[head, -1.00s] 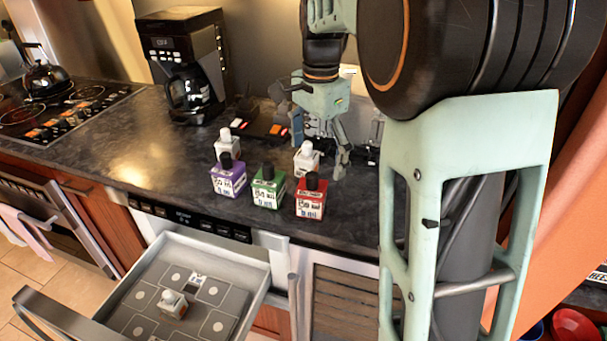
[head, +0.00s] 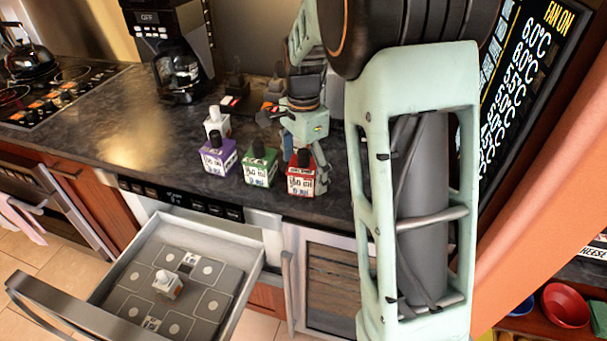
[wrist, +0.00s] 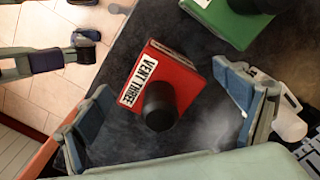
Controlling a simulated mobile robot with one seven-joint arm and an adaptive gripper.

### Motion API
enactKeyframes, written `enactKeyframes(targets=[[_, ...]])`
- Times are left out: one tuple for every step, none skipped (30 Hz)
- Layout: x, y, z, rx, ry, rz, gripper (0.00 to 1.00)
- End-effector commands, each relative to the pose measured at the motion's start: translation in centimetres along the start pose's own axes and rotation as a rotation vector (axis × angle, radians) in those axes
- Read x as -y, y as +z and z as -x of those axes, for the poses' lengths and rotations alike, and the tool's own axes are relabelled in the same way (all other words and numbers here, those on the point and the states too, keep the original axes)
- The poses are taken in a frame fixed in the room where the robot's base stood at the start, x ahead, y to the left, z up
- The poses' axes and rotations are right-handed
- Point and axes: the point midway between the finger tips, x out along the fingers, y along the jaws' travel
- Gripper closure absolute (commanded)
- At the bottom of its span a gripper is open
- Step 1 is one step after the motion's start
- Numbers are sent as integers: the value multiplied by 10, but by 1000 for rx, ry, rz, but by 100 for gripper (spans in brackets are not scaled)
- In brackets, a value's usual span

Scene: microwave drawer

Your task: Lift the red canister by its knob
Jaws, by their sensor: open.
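The red canister (head: 301,180) stands on the dark counter near its front edge, with a black knob (head: 304,157) on top. In the wrist view the red canister (wrist: 165,80) carries a "VENT THREE" label, and its black knob (wrist: 160,106) points toward the camera. My gripper (wrist: 165,108) is open, with one finger on each side of the red canister. Both fingers look apart from the knob. In the head view my gripper (head: 316,160) is just behind and right of the red canister, partly hidden by it.
A green canister (head: 260,172) stands close left of the red one. Purple (head: 218,160) and white (head: 216,127) canisters stand farther left. A white knob (wrist: 288,125) is near the right finger. The drawer (head: 125,250) below is open, with a white canister (head: 167,284) inside.

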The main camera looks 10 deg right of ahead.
Motion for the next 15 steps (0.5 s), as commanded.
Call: enactKeyframes(targets=[[0, 0, -5, 0, 0, 0, 10], [0, 0, -7, 0, -1, 0, 10], [0, 0, -8, 0, -2, 1, 10], [0, 0, -9, 0, -2, 1, 10], [0, 0, -9, 0, -2, 1, 10], [0, 0, -9, 0, -2, 1, 10], [0, 0, -9, 0, -2, 1, 10], [0, 0, -9, 0, -2, 1, 10], [0, 0, -9, 0, -2, 1, 10], [0, 0, -9, 0, -2, 1, 10], [0, 0, -9, 0, -2, 1, 13], [0, 0, -9, 0, -2, 1, 18], [0, 0, -9, 0, -2, 1, 21], [0, 0, -9, 0, -2, 1, 24], [0, 0, -9, 0, -2, 1, 29]])
